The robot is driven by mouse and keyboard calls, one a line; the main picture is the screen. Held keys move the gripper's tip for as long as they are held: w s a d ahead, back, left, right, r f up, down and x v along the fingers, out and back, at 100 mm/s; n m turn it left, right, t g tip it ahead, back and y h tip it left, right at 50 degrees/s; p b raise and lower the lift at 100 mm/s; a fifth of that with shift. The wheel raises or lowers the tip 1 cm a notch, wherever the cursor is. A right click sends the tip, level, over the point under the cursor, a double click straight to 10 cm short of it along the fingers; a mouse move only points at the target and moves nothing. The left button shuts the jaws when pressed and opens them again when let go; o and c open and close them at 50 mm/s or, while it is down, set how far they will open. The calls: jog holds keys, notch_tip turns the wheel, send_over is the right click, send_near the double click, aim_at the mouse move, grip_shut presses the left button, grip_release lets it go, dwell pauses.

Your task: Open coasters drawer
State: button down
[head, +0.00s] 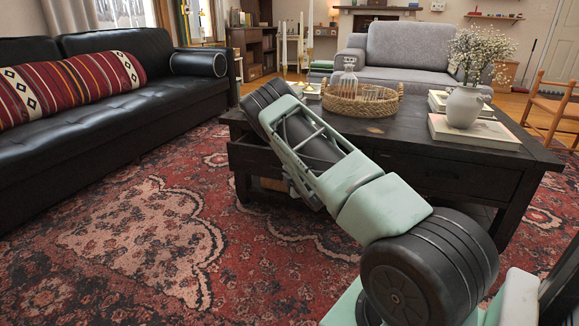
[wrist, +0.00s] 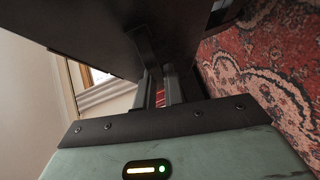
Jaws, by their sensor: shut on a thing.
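The dark wooden coffee table (head: 468,150) stands on the rug in the head view. Its left drawer (head: 250,156) has a dark front, seems to stand out a little under the top, and is partly hidden by my arm. The right drawer front (head: 432,175) looks flush. In the wrist view a large dark panel (wrist: 95,35) fills the top, close in front of my gripper (wrist: 163,90). The fingers are close together on a dark part that looks like the left drawer's handle; the exact contact is too dark to see.
The table top holds a wicker tray (head: 345,105) with glassware and a white flower vase (head: 464,106) on books. A black sofa (head: 100,110) stands at the left, a grey sofa (head: 415,55) behind. The patterned rug (head: 140,225) is clear left of the table.

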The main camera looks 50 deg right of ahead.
jog(key=s+a+p, duration=0.3)
jog(key=s+a, duration=0.1)
jog(key=a, duration=0.5)
jog(key=shift+a, duration=0.3)
jog(key=shift+s, duration=0.1)
jog(key=c, duration=1.5)
grip_release()
jog(key=p+v, duration=0.6)
jog(key=v, duration=1.1)
jog(key=shift+s, duration=0.15)
